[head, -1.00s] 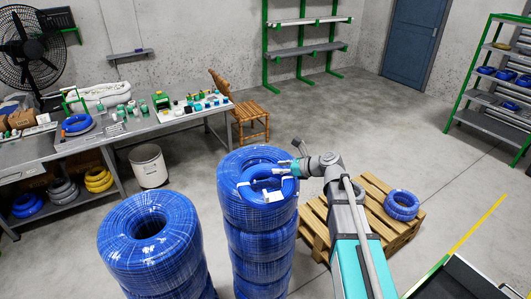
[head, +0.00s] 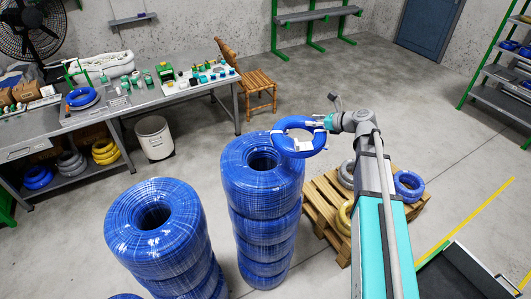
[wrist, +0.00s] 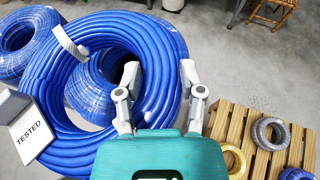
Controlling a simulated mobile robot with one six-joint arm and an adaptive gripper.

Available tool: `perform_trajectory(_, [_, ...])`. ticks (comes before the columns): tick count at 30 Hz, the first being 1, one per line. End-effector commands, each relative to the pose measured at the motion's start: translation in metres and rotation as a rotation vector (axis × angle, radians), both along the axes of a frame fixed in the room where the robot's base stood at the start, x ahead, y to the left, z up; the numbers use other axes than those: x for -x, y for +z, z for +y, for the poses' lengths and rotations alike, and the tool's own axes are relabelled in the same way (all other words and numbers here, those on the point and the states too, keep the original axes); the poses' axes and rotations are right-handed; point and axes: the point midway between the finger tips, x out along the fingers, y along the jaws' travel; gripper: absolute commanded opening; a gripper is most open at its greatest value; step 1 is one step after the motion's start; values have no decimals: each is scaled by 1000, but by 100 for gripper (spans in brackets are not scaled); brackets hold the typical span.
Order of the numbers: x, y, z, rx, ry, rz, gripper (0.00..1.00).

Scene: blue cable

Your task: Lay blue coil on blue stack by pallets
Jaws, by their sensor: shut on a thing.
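My gripper (head: 325,123) is shut on the right side of a blue coil (head: 292,149). In the wrist view the two fingers (wrist: 160,80) straddle the tube of this coil (wrist: 52,72), which carries a white "TESTED" tag (wrist: 32,128). In the head view the coil overlaps the far right edge of the tall blue stack (head: 265,215) beside the pallet (head: 322,205); it appears raised above the stack top, whose centre hole shows. In the wrist view the held coil hides part of the stack beneath. The exact gap is unclear.
A second blue stack (head: 158,240) stands at front left. Grey, yellow and blue coils lie on the pallet. A workbench (head: 140,97), a white bin (head: 154,138) and a wooden chair (head: 258,88) stand behind.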

Motion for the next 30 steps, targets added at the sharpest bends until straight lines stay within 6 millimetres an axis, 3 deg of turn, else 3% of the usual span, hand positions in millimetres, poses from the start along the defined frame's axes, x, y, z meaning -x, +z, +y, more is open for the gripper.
perform_trajectory(8, [-1, 0, -6, -2, -12, 0, 0])
perform_trajectory(14, [-5, -8, 3, -2, -12, 0, 0])
perform_trajectory(30, [-31, -47, 80, -3, -14, 1, 0])
